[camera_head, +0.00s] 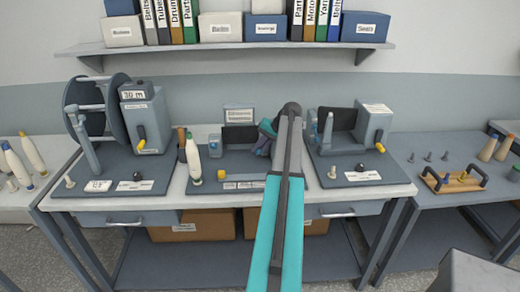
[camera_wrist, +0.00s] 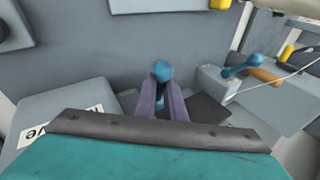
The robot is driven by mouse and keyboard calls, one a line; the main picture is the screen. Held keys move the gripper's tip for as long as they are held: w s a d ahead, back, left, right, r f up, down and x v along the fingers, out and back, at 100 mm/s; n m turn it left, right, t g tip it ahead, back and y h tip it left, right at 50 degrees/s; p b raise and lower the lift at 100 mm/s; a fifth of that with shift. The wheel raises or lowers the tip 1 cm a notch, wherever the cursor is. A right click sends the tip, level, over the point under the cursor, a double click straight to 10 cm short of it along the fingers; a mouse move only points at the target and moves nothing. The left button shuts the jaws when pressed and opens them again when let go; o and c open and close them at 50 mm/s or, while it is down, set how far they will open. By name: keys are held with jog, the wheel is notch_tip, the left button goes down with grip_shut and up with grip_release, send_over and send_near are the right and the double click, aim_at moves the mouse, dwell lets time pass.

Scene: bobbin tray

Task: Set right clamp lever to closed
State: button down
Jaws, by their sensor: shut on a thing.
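My gripper (camera_head: 264,140) is at the right part of the middle station's board (camera_head: 238,173), partly hidden behind my arm in the head view. In the wrist view, its two purple fingers (camera_wrist: 162,100) are shut on the right clamp lever, whose round blue knob (camera_wrist: 162,70) shows between and just beyond the fingertips. The lever's shaft and pivot are hidden by the fingers. A second blue-knobbed lever (camera_wrist: 232,71) stands apart on a light grey block to the right in the wrist view.
A cream bobbin (camera_head: 192,158) stands on the middle board. A winder with a large reel (camera_head: 88,107) is at left, and another machine (camera_head: 375,128) with a yellow knob is at right. A shelf (camera_head: 220,47) with boxes and binders hangs above.

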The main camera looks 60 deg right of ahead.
jog(key=shift+s+a+f, duration=0.2)
jog(key=shift+f, duration=0.1)
jog(key=c, duration=2)
grip_release()
jog(key=shift+o, duration=0.9)
jog(key=shift+w+r, duration=0.1)
jog(key=shift+r, duration=0.05)
jog(key=shift+d, duration=0.1)
jog(key=shift+r, duration=0.15)
jog(key=b+v, duration=0.4)
jog(key=v, duration=0.9)
jog(key=shift+s+r, duration=0.2)
jog(key=shift+s, duration=0.05)
jog(key=shift+d, duration=0.1)
